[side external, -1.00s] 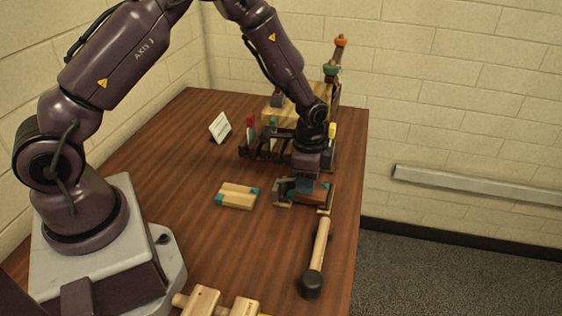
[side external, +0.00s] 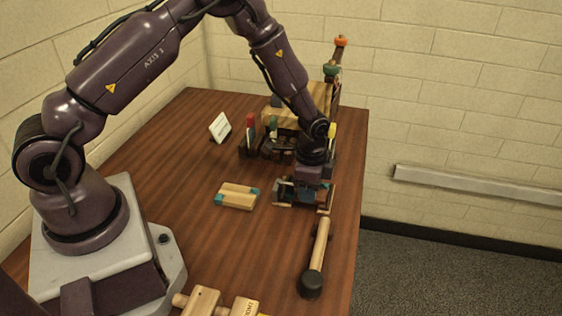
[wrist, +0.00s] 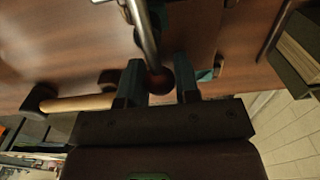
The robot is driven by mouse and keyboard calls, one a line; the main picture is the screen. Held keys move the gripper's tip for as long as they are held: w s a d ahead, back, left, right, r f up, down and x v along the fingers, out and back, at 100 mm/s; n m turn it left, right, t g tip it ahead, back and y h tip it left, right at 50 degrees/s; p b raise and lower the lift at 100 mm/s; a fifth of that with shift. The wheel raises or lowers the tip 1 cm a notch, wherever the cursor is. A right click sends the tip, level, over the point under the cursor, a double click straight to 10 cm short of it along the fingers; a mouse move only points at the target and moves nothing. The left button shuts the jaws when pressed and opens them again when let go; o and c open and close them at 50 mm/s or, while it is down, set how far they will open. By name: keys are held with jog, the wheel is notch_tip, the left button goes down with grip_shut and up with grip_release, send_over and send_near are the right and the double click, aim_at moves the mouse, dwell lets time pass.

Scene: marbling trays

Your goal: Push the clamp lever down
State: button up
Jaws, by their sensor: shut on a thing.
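The clamp lever (wrist: 147,35) is a shiny metal rod ending in a dark red ball knob (wrist: 160,81), seen in the wrist view. My gripper (wrist: 159,84) has its two teal and dark fingers on either side of the knob and is shut on it. In the side external view my gripper (side external: 297,195) is low over the right part of the table, at the clamp. The lever and most of the clamp are hidden there by my gripper, so the lever's angle cannot be told from that side.
A mallet (side external: 321,243) lies just in front of the clamp. A wooden block with teal ends (side external: 237,195) lies to its left. A rack with coloured handles (side external: 252,128) and a white card (side external: 220,127) stand behind. Wooden pieces (side external: 203,300) lie at the front edge. The table's left middle is clear.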

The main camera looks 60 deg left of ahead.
jog(key=shift+f, duration=0.1)
jog(key=o, duration=0.6)
jog(key=shift+o, duration=0.2)
jog(key=shift+r, duration=3.1)
jog(key=s+r+n+t, duration=0.5)
jog(key=s+r+n, duration=0.4)
jog(key=s+r, duration=1.3)
notch_tip(320, 180, up, 4)
jog(key=shift+r+t, duration=0.1)
jog(key=shift+t, duration=0.2)
